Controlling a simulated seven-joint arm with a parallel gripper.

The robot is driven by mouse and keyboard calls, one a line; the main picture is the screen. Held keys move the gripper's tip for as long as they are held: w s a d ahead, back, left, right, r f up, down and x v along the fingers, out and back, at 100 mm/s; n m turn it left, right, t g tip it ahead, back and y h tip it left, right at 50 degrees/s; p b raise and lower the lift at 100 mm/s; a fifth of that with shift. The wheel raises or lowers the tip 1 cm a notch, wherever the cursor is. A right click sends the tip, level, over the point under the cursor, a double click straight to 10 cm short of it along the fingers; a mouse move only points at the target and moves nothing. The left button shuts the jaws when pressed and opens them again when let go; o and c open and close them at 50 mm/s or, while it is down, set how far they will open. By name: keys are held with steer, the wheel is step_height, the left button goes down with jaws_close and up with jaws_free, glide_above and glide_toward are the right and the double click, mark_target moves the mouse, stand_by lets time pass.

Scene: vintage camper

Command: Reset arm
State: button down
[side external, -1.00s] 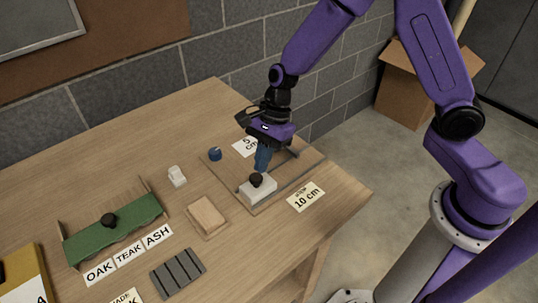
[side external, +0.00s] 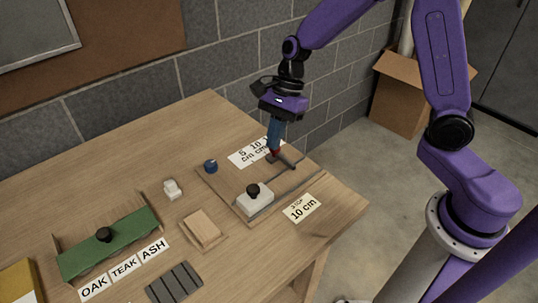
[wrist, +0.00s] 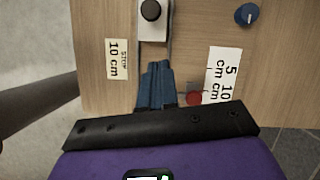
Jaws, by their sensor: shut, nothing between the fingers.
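My gripper (side external: 274,151) points down with its blue fingers shut and nothing between them. It is over the back right part of a wooden board, behind and apart from a white block with a black knob (side external: 256,202). The block sits at the board's front edge, beside a rail. In the wrist view the blue fingers (wrist: 157,80) point toward the white block (wrist: 154,32). A small red part (wrist: 194,98) shows beside the fingers. I cannot tell whether the fingertips touch the board.
The board has a blue knob (side external: 210,166) and a "5 10 cm" label (side external: 250,155). A "STOP 10 cm" card (side external: 302,208) lies beside it. Left are a small white object (side external: 172,190), a wooden block (side external: 203,228) and a green holder (side external: 110,243). Open space lies above the table.

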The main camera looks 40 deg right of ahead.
steer(key=s+d+r+n+h, duration=0.1)
steer(key=s+d+r+n, duration=0.1)
steer(key=s+n, duration=0.6)
steer(key=s+d+r+n+h, duration=0.1)
steer(key=s+d+n, duration=0.3)
steer(key=s+n, duration=0.4)
steer(key=s+d+r+n+t+h, duration=0.1)
steer(key=s+d+r+n, duration=0.2)
steer(key=s+n, duration=0.5)
steer(key=shift+s+n+h, duration=0.4)
steer(key=shift+n, duration=1.6)
